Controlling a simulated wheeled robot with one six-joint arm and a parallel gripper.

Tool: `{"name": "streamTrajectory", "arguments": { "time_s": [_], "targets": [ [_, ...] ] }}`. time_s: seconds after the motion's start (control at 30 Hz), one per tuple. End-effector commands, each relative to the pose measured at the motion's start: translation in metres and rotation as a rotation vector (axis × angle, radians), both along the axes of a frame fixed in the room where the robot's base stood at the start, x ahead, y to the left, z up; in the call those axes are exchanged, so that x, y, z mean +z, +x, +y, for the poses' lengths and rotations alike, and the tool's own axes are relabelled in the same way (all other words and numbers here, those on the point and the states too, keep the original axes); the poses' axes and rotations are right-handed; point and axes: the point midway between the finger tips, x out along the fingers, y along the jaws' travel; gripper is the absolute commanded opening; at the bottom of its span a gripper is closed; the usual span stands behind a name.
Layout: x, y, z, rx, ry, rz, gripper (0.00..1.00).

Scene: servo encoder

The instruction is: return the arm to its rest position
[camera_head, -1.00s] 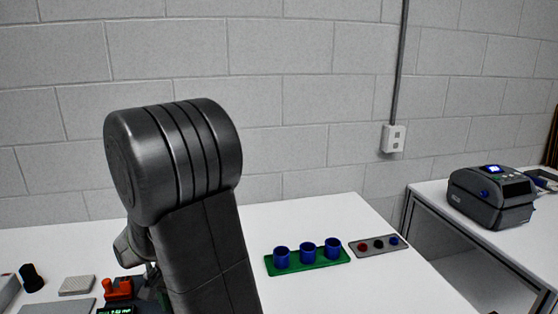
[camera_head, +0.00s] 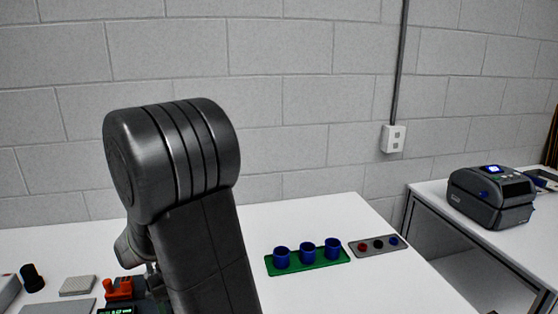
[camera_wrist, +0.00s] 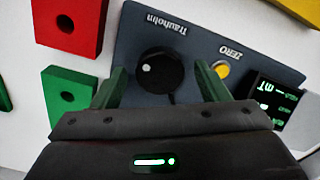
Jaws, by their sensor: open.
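My gripper (camera_wrist: 160,88) is open in the wrist view, its two green fingers spread apart with nothing held between them. Beyond the fingers is a dark device panel (camera_wrist: 190,30) with a black round knob (camera_wrist: 160,72), a yellow button (camera_wrist: 221,70) labelled ZERO and a small lit display (camera_wrist: 275,98). The knob shows in the gap between the fingers; I cannot tell how far off it is. In the head view my dark arm (camera_head: 205,240) rises in front of the table and hides my gripper and most of the device; the device's display (camera_head: 117,310) shows at the bottom edge.
In the head view a green tray (camera_head: 308,262) holds three blue cups, beside a grey panel (camera_head: 378,246) with coloured buttons. An orange-red part (camera_head: 118,289) and a black knob-like part (camera_head: 32,278) stand at left. A printer (camera_head: 491,197) sits on the right table. Red (camera_wrist: 68,18) and green (camera_wrist: 68,94) blocks lie near the device.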

Motion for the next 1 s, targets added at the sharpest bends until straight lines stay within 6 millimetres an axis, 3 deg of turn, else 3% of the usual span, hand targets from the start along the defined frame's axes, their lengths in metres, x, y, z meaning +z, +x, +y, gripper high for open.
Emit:
{"name": "streamTrajectory", "arguments": {
  "time_s": [0.5,1.0],
  "targets": [
    [0.0001,-0.0001,-0.0002,0.358,-0.001,0.001,0.68],
    [-0.0001,-0.0001,-0.0002,0.402,-0.001,0.001,0.68]
  ]
}}
